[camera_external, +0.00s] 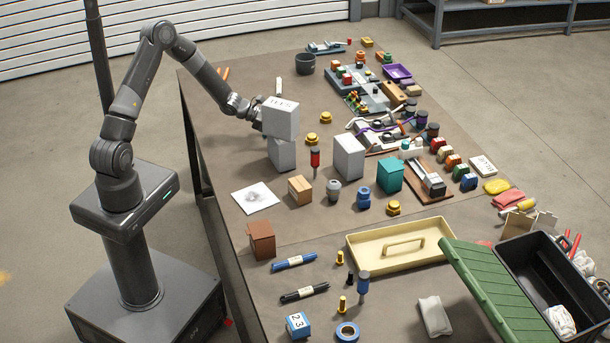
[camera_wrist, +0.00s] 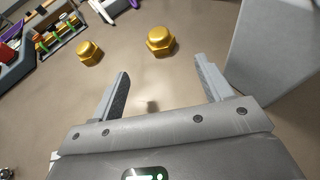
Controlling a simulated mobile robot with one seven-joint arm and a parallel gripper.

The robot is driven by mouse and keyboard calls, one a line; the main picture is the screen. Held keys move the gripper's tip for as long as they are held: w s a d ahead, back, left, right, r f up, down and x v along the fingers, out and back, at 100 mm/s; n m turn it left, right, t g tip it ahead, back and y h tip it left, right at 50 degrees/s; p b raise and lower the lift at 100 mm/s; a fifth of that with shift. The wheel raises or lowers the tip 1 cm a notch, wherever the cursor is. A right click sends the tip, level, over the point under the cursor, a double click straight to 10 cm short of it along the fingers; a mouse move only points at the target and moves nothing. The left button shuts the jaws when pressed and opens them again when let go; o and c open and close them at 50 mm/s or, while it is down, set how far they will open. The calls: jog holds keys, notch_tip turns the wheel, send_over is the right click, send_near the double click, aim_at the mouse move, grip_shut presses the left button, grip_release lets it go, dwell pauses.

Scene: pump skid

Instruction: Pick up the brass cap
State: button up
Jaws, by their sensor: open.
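Brass hex-headed caps show in both views. In the external view one brass cap (camera_external: 312,139) stands just right of the stacked pale boxes, another (camera_external: 326,115) is a little behind it, and a third (camera_external: 393,208) is near the teal box. In the wrist view a nearer brass cap (camera_wrist: 160,41) is beyond the fingertips, roughly between them, and a farther one (camera_wrist: 89,52) is to its left. My gripper (camera_wrist: 163,78) is open with nothing between its fingers. In the external view its end is partly hidden behind the upper pale box.
A pale box (camera_external: 280,118) sits on another (camera_external: 282,154), close to my gripper; a grey-white block (camera_wrist: 278,50) fills the wrist view's right side. Parts and trays (camera_external: 397,72) crowd the back right.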

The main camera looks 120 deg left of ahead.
aim_at(307, 137)
jog(key=x, duration=1)
jog(key=shift+r, duration=0.1)
jog(key=c, duration=1)
jog(key=shift+c, duration=0.7)
jog(key=shift+r, duration=0.1)
